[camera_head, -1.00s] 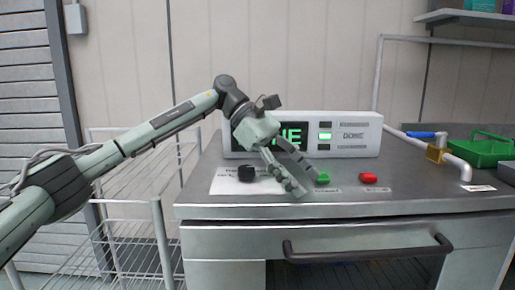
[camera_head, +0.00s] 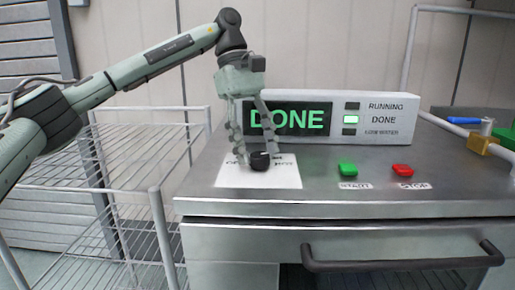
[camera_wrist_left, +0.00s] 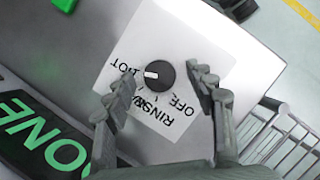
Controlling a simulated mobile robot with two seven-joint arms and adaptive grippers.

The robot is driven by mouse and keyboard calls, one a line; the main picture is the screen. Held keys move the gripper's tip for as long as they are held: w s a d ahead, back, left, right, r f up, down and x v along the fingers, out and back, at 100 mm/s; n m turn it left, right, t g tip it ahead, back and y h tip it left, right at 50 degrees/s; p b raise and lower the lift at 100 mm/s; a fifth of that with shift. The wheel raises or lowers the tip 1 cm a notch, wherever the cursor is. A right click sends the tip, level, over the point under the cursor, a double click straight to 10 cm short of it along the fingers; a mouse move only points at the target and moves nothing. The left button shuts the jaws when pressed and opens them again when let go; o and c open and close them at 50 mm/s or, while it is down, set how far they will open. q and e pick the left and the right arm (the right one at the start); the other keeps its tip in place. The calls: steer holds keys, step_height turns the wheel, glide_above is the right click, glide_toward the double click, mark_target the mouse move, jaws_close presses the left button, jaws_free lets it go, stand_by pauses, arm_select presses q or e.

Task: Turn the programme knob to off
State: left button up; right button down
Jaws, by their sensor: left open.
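The black programme knob (camera_head: 259,161) sits on a white label plate (camera_head: 230,178) on the steel top of the machine. In the left wrist view the knob (camera_wrist_left: 160,83) has a white mark on its left side, towards the word HOT; OFF is printed at its lower right and RINSE below it. My left gripper (camera_head: 255,153) points down over the knob, open, with one finger on each side. In the left wrist view the fingers (camera_wrist_left: 167,75) show gaps to the knob, wider on the right. My right gripper is not in view.
A display box (camera_head: 380,105) reading DONE stands behind the knob, with a lit green lamp. A green start button (camera_head: 347,169) and a red stop button (camera_head: 402,170) are to the right. A wire rack (camera_head: 85,205) stands left; a handle bar (camera_head: 400,265) crosses the front.

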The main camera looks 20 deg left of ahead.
arm_select(q)
steer(key=shift+f, duration=0.2)
steer(key=shift+c, duration=0.5)
steer(key=c, duration=1.1)
steer(key=shift+o, duration=0.2)
